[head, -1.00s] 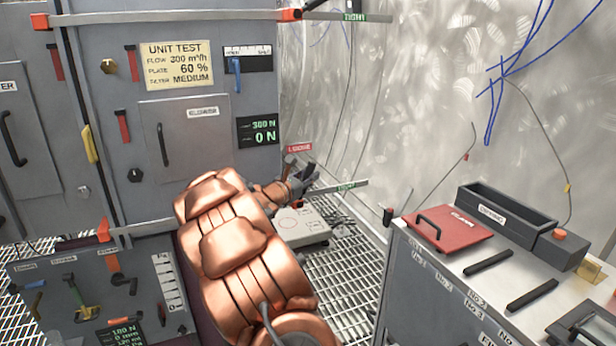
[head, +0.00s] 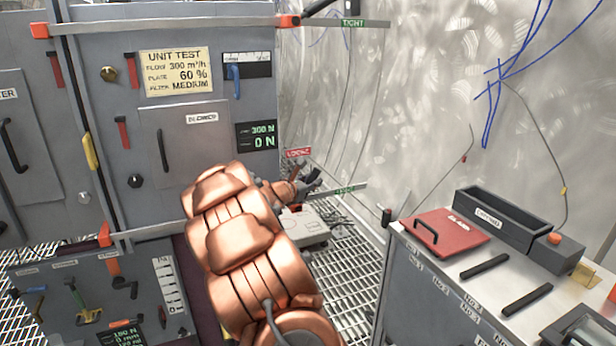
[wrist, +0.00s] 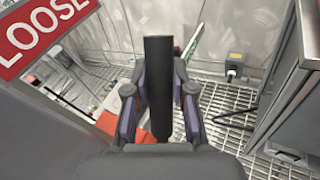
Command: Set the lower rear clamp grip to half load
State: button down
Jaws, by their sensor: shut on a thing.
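The lower rear clamp shows at the cabinet's lower right corner, with a red LOOSE sign (head: 298,152) and a green TIGHT sign (head: 346,189). My copper arm reaches to it and hides most of the clamp. My gripper (head: 312,178) is beside the LOOSE sign. In the wrist view my gripper (wrist: 157,112) is shut on a dark upright clamp grip (wrist: 157,75) between its two fingers. The LOOSE sign fills the upper left there (wrist: 42,32). The display (head: 257,137) on the cabinet reads 300 N above and 0 N below.
A bench (head: 425,285) with a red-lidded box (head: 455,238) and a black tray (head: 505,217) stands at the right. A pale box (head: 305,228) lies on the grating below the clamp. The crinkled tunnel wall is behind. Grating between cabinet and bench is partly open.

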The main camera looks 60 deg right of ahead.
jog(key=shift+s+d+f+m+t+y+p, duration=0.45)
jog(key=shift+d+f+y+p, duration=0.3)
jog(key=shift+y+p, duration=0.65)
jog(key=shift+s+d+f+m+t+y+p, duration=0.35)
jog(key=shift+d+f+m+y+p, duration=0.4)
jog(key=shift+p, duration=1.1)
jog(key=shift+a+f+y, duration=0.15)
jog(key=shift+y, duration=0.1)
jog(key=c, duration=0.9)
grip_release()
jog(key=shift+s, duration=0.1)
jog(key=shift+c, duration=0.2)
